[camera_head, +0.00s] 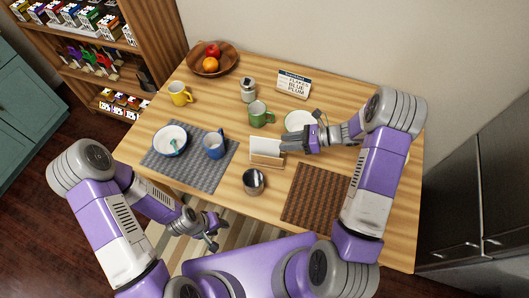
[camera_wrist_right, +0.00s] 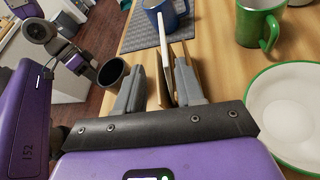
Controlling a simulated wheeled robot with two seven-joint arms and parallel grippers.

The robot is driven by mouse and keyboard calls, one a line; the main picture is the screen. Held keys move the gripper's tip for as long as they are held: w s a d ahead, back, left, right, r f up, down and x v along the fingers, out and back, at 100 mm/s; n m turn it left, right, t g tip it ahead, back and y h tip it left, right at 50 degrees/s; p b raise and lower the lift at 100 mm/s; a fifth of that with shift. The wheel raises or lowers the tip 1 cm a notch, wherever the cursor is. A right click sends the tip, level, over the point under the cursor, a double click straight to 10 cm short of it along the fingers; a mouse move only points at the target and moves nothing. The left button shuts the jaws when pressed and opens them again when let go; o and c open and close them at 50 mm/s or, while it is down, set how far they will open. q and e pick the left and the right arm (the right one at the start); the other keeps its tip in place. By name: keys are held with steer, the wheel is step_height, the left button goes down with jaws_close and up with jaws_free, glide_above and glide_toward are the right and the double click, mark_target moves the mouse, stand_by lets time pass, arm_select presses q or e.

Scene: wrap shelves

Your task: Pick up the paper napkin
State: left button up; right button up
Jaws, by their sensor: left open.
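The paper napkin is a white upright sheet (camera_head: 268,147) standing in a small wooden holder (camera_head: 266,163) near the middle of the table. In the right wrist view the napkin (camera_wrist_right: 166,66) is edge-on, with the holder's wooden walls (camera_wrist_right: 188,68) beside it. My right gripper (camera_head: 284,146) reaches in from the right at the holder. In its wrist view the fingers (camera_wrist_right: 158,68) are apart, with napkin and holder between or just beyond them; contact cannot be told. My left gripper (camera_head: 214,232) is open and empty off the table's front edge.
A dark cup (camera_head: 253,181) stands just in front of the holder. A green mug (camera_head: 260,115) and a white plate with green rim (camera_head: 299,121) are behind it. A blue mug (camera_head: 213,146) on a grey mat (camera_head: 185,173) is left. A brown mat (camera_head: 316,196) lies front right.

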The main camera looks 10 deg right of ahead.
mark_target(268, 145)
steer(key=x, duration=0.5)
steer(key=b+x, duration=0.1)
steer(key=x, duration=0.1)
steer(key=shift+w+a+f, duration=0.2)
steer(key=shift+w+f, duration=0.1)
steer(key=shift+w, duration=0.15)
jaws_close()
